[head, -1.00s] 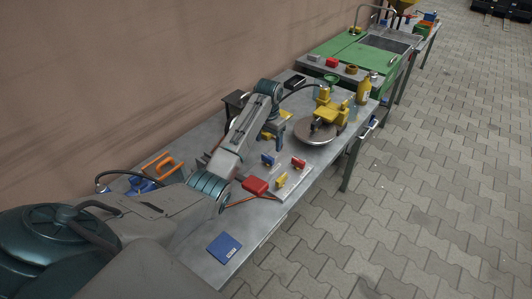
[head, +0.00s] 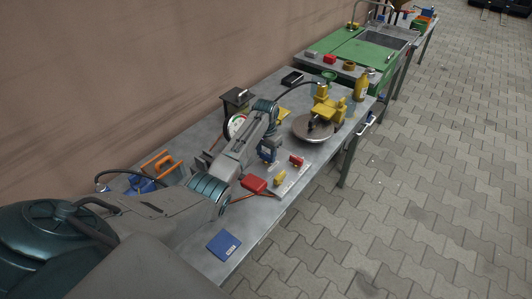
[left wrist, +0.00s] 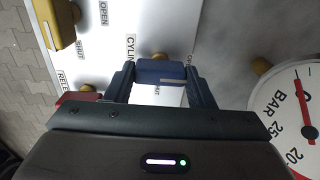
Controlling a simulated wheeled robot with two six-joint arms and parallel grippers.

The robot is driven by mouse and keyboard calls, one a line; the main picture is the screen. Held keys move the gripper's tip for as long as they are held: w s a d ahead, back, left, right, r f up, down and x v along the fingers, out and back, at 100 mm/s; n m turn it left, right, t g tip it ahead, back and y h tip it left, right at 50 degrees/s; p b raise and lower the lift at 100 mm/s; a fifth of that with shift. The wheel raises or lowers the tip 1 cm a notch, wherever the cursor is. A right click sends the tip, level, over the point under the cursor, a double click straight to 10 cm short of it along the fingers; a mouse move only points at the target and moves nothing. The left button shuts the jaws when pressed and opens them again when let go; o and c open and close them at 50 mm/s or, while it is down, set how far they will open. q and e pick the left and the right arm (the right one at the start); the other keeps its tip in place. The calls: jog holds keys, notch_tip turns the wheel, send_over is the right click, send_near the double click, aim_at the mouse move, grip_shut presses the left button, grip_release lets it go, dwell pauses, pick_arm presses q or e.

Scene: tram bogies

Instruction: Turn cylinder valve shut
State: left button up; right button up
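The blue valve handle (left wrist: 160,72) sits on a white labelled panel (left wrist: 115,30), under lettering that begins "CYLIN". Its white line lies toward the right-hand label, partly covered; a "SHUT" label is just below it. My left gripper (left wrist: 161,80) has one finger at each end of the handle. The fingers look very close to it, but I cannot tell whether they press on it. In the head view my left gripper (head: 267,151) is down at the panel, over the blue handle. My right gripper is not in view.
A pressure gauge (left wrist: 295,110) stands close on the right in the wrist view. A yellow handle (left wrist: 55,22) and a red handle (left wrist: 78,97) are on the same panel. In the head view a round metal disc (head: 313,128) with a yellow fitting (head: 330,108) lies beyond the panel.

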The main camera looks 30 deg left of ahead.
pick_arm(q)
jog(key=shift+c, duration=0.6)
